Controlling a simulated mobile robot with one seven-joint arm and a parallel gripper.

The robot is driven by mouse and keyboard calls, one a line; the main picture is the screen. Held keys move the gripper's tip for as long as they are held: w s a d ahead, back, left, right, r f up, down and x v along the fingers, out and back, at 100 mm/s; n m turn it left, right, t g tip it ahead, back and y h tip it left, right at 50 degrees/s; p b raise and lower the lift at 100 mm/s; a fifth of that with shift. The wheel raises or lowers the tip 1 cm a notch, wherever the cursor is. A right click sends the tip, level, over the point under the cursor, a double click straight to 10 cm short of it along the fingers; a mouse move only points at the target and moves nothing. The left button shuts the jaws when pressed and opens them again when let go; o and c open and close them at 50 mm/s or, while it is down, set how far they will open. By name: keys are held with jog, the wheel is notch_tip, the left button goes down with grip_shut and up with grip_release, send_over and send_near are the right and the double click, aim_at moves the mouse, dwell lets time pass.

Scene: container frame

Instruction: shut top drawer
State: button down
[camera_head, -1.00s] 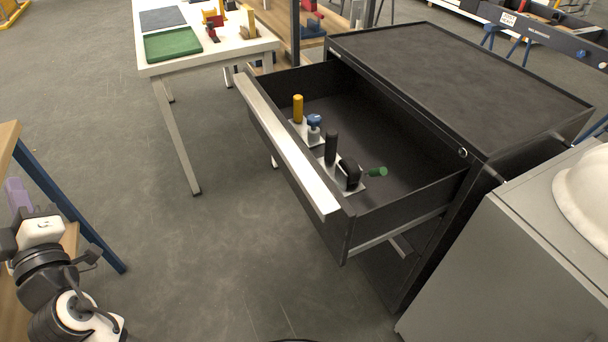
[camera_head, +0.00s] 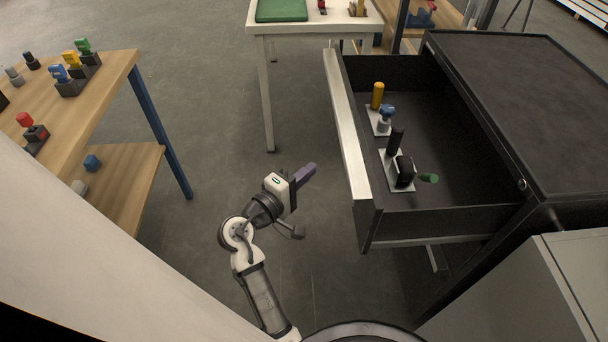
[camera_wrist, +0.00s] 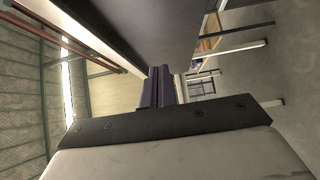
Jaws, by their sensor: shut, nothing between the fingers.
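The top drawer (camera_head: 349,135) of the black cabinet (camera_head: 530,95) stands pulled far out, its pale front panel facing left in the head view. In the wrist view the fingers (camera_wrist: 158,87) show at the middle, and a dark surface, likely the drawer, fills the upper part.
A wooden workbench (camera_head: 115,85) with coloured parts stands at the left. A white table (camera_head: 330,22) with a green tray (camera_head: 282,10) is behind. A grey cabinet (camera_head: 520,290) stands at the lower right. The floor between workbench and drawer is clear.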

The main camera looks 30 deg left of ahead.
jog(key=w+d+p, duration=0.2)
jog(key=w+d, duration=0.2)
jog(key=w, duration=0.3)
jog(key=shift+w+d, duration=0.2)
jog(key=shift+w, duration=0.1)
